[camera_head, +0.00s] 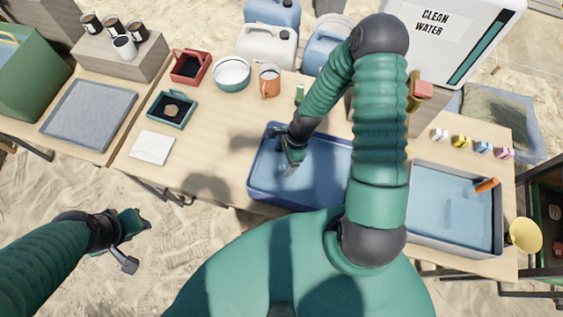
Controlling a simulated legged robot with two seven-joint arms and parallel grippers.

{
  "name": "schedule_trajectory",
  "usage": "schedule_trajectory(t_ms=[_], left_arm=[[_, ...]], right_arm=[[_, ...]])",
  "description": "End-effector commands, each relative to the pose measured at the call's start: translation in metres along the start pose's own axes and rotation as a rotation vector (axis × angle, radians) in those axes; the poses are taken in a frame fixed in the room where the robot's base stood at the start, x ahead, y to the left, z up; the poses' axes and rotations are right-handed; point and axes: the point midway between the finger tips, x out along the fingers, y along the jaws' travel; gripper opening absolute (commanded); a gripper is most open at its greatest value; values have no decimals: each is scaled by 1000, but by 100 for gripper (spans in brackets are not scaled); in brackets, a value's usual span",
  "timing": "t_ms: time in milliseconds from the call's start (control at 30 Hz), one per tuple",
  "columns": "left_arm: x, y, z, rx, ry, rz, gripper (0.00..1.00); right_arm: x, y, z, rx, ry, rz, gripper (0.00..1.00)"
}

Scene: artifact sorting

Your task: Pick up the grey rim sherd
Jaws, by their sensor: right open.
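My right gripper (289,168) is open and points down over the left part of the blue basin (256,188), which holds water. A small greyish patch shows at its fingertips; I cannot tell whether this is the grey rim sherd or part of the finger. No sherd can be made out clearly in the basin, and my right arm hides part of it. My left gripper (131,243) is at the lower left, in front of the table and away from the objects, with its fingers apart and empty.
A white sheet (152,147) lies nearby. A grey water tub (413,230) stands right.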

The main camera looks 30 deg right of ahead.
Motion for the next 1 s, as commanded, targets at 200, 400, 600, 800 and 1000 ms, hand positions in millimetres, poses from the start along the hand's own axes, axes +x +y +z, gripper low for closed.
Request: schedule_trajectory(t_ms=[200,400,600,800,1000], left_arm=[[0,0,0,0,0,0,36],[0,0,0,0,0,0,36],[0,0,0,0,0,0,36],[0,0,0,0,0,0,36],[-4,0,-1,0,0,0,36]], right_arm=[[0,0,-1,0,-1,0,57],[0,0,-1,0,0,-1,31],[-1,-1,-1,0,0,-1,17],[-5,-1,0,-1,0,-2,17],[-38,-2,8,-1,2,-6,17]])
